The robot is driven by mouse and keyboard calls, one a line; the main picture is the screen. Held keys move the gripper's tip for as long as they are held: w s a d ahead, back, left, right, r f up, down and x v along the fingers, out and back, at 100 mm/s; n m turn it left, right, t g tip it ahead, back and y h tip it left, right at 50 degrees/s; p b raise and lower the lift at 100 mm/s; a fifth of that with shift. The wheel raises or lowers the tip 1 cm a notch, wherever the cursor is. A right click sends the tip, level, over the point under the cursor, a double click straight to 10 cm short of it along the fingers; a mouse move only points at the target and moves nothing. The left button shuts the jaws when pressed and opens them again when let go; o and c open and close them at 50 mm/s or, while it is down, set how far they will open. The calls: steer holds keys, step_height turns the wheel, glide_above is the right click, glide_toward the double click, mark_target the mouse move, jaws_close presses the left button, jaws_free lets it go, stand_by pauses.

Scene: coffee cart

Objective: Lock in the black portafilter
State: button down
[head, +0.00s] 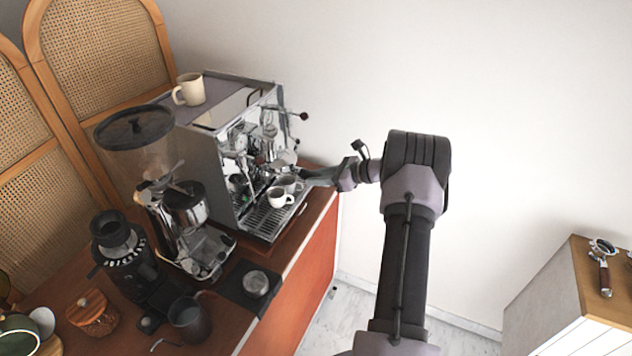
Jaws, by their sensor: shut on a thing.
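The chrome espresso machine (205,150) stands at the back of the cart, its front facing right. My gripper (316,177) reaches in from the right at the front of the machine, level with the area just above the drip tray (262,222). It is shut on a dark handle, which looks like that of the black portafilter (305,172). The portafilter's basket end is small and hard to make out against the chrome, near the group head. I cannot tell whether it is seated in the group or only beside it.
A cream mug (189,90) sits on top of the machine. Grinders (185,220) crowd the cart's left side. A wood-handled portafilter (603,268) lies on the right cabinet (585,270).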

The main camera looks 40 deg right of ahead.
steer(key=shift+r, duration=0.1)
steer(key=c, duration=1)
jaws_free()
steer(key=shift+c, duration=0.2)
steer(key=v, duration=1.7)
steer(key=shift+d+p, duration=0.3)
steer(key=shift+p, duration=0.05)
steer(key=shift+s, duration=0.1)
